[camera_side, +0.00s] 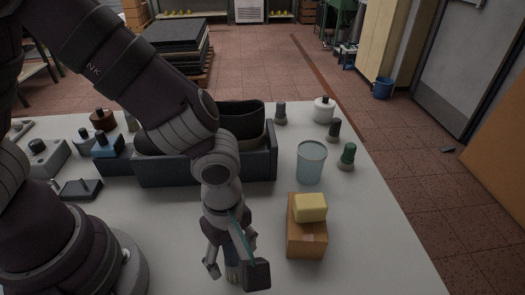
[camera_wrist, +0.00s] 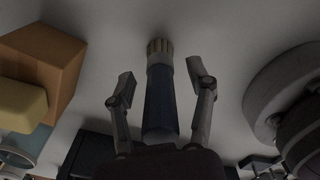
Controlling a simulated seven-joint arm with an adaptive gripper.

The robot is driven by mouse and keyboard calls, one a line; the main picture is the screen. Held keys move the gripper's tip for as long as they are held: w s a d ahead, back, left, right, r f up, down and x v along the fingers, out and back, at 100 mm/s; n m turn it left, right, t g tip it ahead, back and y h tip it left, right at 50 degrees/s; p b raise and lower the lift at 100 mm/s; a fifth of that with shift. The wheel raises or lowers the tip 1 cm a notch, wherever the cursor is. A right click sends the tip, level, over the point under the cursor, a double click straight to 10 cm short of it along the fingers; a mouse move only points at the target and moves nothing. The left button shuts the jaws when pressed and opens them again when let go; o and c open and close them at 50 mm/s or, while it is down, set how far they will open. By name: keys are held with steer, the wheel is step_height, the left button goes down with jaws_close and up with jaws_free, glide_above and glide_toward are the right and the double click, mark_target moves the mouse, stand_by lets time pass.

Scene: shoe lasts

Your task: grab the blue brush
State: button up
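The blue brush (camera_wrist: 160,103) shows in the wrist view with a dark blue body and pale ribbed bristles at its far end. My gripper (camera_wrist: 161,85) is open around it, one finger on each side, with a visible gap between each finger and the brush. In the side view my gripper (camera_side: 232,258) is low over the front of the table, and the brush (camera_side: 231,271) shows only partly between the fingers.
A cardboard box (camera_side: 306,239) with a yellow block (camera_side: 310,207) on top stands just right of my gripper. A clear cup (camera_side: 311,162) and a dark grey bin (camera_side: 206,168) stand behind. Several small bottles stand at the back right. The table's front right is clear.

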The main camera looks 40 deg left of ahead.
jaws_close()
steer(key=shift+r, duration=0.1)
